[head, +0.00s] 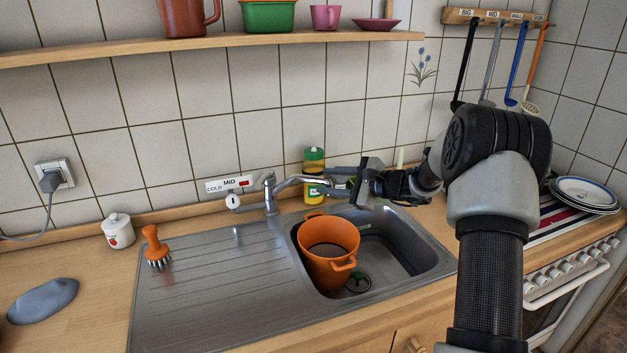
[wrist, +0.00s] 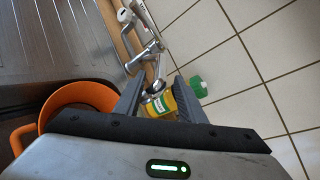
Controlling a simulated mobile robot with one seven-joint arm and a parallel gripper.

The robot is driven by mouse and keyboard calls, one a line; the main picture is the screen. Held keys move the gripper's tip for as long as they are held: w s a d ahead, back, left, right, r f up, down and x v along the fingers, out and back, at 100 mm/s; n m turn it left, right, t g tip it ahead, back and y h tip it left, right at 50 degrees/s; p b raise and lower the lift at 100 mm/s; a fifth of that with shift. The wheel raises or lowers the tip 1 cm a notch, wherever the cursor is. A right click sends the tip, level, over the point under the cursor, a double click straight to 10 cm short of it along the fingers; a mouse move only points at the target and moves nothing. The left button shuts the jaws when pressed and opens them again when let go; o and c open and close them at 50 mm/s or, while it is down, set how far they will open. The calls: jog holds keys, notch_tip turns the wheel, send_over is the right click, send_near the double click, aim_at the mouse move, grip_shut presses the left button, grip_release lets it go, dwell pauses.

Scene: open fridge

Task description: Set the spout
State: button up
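The chrome tap (head: 269,196) stands behind the sink, its spout (head: 300,181) reaching right over the basin's back left part. My gripper (head: 336,181) is at the spout's free end, coming from the right. In the wrist view my gripper (wrist: 158,103) has its two fingers apart, with the spout's end (wrist: 154,88) showing between them. I cannot tell whether either finger touches it. An orange pot (head: 328,248) stands in the basin, below and in front of the spout; its rim also shows in the wrist view (wrist: 85,92).
A yellow bottle with a green cap (head: 314,170) stands close behind the spout and fingers. A wall sign (head: 229,184) reads COLD and MID. A brush (head: 156,248) stands on the drainboard, whose middle is clear. A shelf (head: 215,42) runs above.

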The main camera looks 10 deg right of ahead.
aim_at(314, 180)
jog(key=x, duration=0.6)
jog(key=shift+c, duration=0.4)
grip_shut()
